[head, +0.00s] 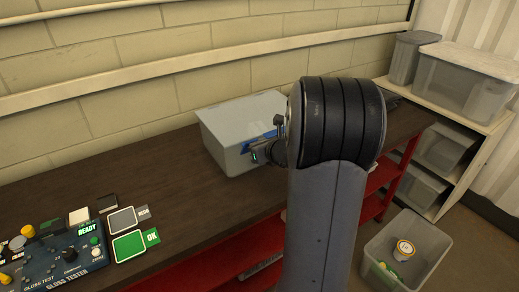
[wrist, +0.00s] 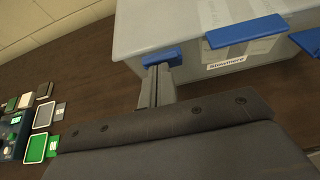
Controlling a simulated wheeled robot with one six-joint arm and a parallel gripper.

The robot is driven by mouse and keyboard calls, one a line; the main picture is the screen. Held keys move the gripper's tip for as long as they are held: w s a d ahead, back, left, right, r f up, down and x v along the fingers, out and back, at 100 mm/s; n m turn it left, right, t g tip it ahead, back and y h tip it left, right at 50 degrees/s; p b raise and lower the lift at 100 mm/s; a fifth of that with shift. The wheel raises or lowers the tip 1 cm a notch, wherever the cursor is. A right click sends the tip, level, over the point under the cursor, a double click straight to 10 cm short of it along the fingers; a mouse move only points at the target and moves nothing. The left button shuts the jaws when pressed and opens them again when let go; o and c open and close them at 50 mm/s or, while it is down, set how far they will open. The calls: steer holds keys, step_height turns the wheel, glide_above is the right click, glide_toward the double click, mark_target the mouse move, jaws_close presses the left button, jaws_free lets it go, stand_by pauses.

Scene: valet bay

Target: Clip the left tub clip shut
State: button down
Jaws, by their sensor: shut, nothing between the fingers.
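The grey lidded tub (head: 232,125) stands on the dark bench against the wall; it fills the top of the wrist view (wrist: 190,45). A blue clip (wrist: 162,56) is at the tub's left edge, directly beyond the tips of my gripper (wrist: 157,72). The fingers are shut with nothing between them and appear to touch or nearly touch this clip. Whether the clip is fully fastened cannot be told. A wider blue piece (wrist: 247,30) is on the front, above a label. Another blue clip (wrist: 307,40) juts out at the right. My arm hides the tub's right side in the head view.
A gloss tester (head: 65,255) with knobs and a green pad (head: 128,246) lie at the bench's left. Bare bench (head: 175,190) lies between them and the tub. Bins (head: 465,85) stand on shelves at right; an open bin (head: 405,255) is on the floor.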

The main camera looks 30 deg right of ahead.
steer(key=shift+w+r, duration=0.6)
steer(key=shift+w, duration=0.15)
steer(key=shift+r, duration=0.1)
steer(key=shift+r+p, duration=0.7)
steer(key=shift+s, duration=0.1)
